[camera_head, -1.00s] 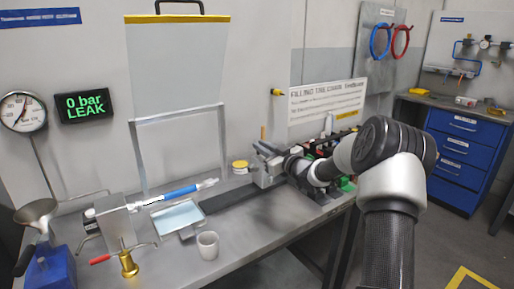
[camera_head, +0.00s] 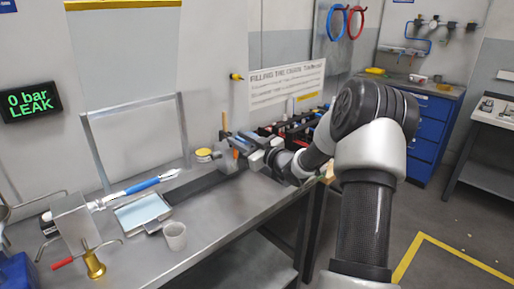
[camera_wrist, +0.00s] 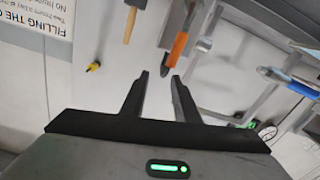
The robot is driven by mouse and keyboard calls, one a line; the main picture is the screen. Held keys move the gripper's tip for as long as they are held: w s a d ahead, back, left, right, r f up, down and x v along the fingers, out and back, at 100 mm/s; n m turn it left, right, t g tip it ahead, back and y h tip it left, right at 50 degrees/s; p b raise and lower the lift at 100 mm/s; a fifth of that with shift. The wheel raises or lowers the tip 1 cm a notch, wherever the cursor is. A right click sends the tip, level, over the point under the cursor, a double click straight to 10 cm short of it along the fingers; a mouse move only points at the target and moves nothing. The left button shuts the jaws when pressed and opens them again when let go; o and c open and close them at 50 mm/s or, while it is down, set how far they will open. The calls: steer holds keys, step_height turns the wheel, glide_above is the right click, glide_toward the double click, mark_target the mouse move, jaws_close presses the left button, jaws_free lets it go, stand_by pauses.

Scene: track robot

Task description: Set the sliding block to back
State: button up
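A dark straight track (camera_head: 196,189) runs along the bench, from beside the white tray toward my gripper. I cannot clearly make out the sliding block. A grey block-like shape (camera_head: 229,163) shows at the track's far right end, close to my gripper and partly hidden by it. My gripper (camera_head: 243,146) is over the right part of the bench, against the wall side. In the wrist view my gripper (camera_wrist: 159,76) has its two dark fingers apart with nothing between them. An orange-handled tool (camera_wrist: 179,46) shows just beyond the fingertips.
A metal frame (camera_head: 135,106) stands behind the track. A tray (camera_head: 143,212), a cup (camera_head: 174,236), a blue-sleeved tube (camera_head: 143,186) and a yellow-lidded jar (camera_head: 204,154) are on the bench. A wooden-handled hammer (camera_wrist: 132,22) shows in the wrist view. Open floor lies right of the bench.

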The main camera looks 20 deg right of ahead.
steer(key=v, duration=0.9)
steer(key=shift+s+d+p, duration=0.15)
steer(key=shift+s+p, duration=0.15)
steer(key=shift+r, duration=0.1)
